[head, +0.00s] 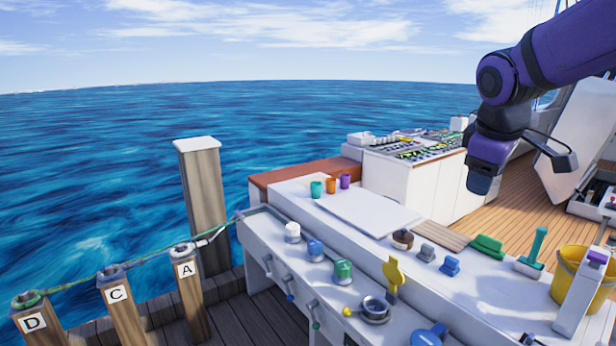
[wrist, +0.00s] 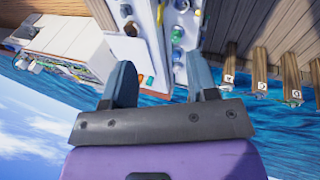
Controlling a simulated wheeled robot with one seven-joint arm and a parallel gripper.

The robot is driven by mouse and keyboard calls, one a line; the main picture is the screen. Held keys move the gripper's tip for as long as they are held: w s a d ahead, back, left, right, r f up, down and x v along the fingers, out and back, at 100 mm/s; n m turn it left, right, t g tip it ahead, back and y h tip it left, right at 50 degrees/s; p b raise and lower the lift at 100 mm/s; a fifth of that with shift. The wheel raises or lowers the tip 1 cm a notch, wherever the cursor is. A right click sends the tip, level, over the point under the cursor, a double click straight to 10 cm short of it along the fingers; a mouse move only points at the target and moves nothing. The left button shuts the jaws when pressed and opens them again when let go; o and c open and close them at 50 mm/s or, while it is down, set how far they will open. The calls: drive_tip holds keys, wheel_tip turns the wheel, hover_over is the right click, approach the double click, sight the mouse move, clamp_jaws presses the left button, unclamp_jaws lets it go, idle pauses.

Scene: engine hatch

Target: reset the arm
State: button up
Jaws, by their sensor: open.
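My purple arm comes in from the upper right of the head view, bent at a dark joint, with its end hanging over the boat deck. My gripper (wrist: 163,88) shows in the wrist view with two blue-grey fingers spread apart and nothing between them. In the head view the arm's end (head: 484,178) hangs clear above the white counter, apart from everything on it. The fingertips are hard to make out in the head view.
The white counter (head: 375,212) carries several coloured knobs, cups, a yellow key-shaped piece (head: 393,272) and a green T-handle (head: 535,248). A yellow bucket (head: 572,275) stands at right. Wooden posts marked D, C and A (head: 187,270) stand at left. Air around the gripper is free.

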drive_tip(key=s+f+m+t+y, duration=0.1)
drive_tip(key=s+m, duration=0.7)
drive_tip(key=s, duration=1.2)
drive_tip(key=shift+s+a+f+y, duration=0.2)
drive_tip(key=shift+s+a+y, duration=0.1)
drive_tip(key=shift+y, duration=0.2)
drive_tip(key=shift+c, duration=0.4)
